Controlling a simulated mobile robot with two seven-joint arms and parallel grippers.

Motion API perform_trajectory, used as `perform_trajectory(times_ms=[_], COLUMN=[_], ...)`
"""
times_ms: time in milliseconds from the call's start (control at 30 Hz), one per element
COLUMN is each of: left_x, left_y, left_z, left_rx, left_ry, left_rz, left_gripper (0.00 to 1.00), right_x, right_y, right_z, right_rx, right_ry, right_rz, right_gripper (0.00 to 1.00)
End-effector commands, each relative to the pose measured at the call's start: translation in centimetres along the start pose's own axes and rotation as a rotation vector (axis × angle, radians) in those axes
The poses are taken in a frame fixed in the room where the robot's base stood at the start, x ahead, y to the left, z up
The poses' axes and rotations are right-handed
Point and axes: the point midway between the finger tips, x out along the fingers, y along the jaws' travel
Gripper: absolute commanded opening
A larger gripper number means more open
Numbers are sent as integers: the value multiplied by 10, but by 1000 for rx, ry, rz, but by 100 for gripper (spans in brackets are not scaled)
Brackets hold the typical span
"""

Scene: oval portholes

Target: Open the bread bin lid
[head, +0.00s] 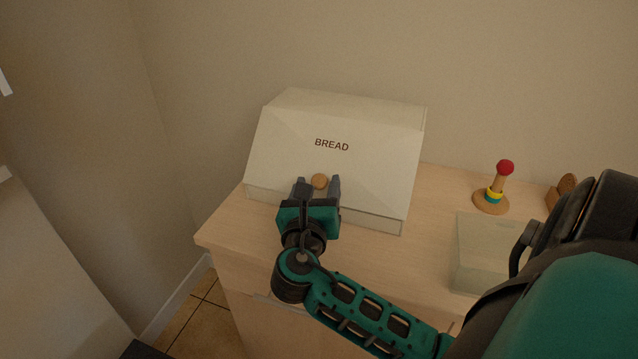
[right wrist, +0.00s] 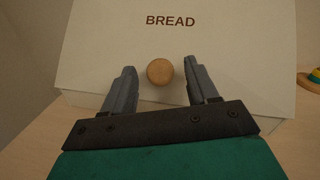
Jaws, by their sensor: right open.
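The cream bread bin (head: 272,127) stands on the wooden counter, with BREAD printed on its sloping front lid (head: 375,165). The lid is shut. A round wooden knob (head: 320,181) sits low on the middle of the lid. My right gripper (head: 318,186) is open in front of the lid, its two fingers on either side of the knob. In the right wrist view the knob (right wrist: 160,72) shows between the fingertips, with a gap on each side. How far the fingertips are from the lid I cannot tell. My left gripper is not in view.
The wooden counter (head: 430,215) has a ring stacker (head: 492,196) with a red top to the right of the bin. A pale, see-through box (head: 480,250) stands in front of it. A wooden item (head: 567,186) is partly hidden at far right. Walls stand behind and left.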

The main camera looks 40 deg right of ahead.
Motion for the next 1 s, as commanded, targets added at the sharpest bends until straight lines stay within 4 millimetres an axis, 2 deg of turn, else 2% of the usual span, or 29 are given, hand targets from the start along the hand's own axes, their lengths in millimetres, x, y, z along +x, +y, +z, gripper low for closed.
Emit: perform_trajectory(times_ms=[400,1000], left_x=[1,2], left_y=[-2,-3], left_z=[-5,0], left_rx=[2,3], left_ry=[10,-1], left_rz=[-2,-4], left_gripper=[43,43], right_x=[-1,-1], right_y=[0,0], right_z=[0,0], right_rx=[0,1], right_ry=[0,0], right_rz=[0,0], right_gripper=[58,1])
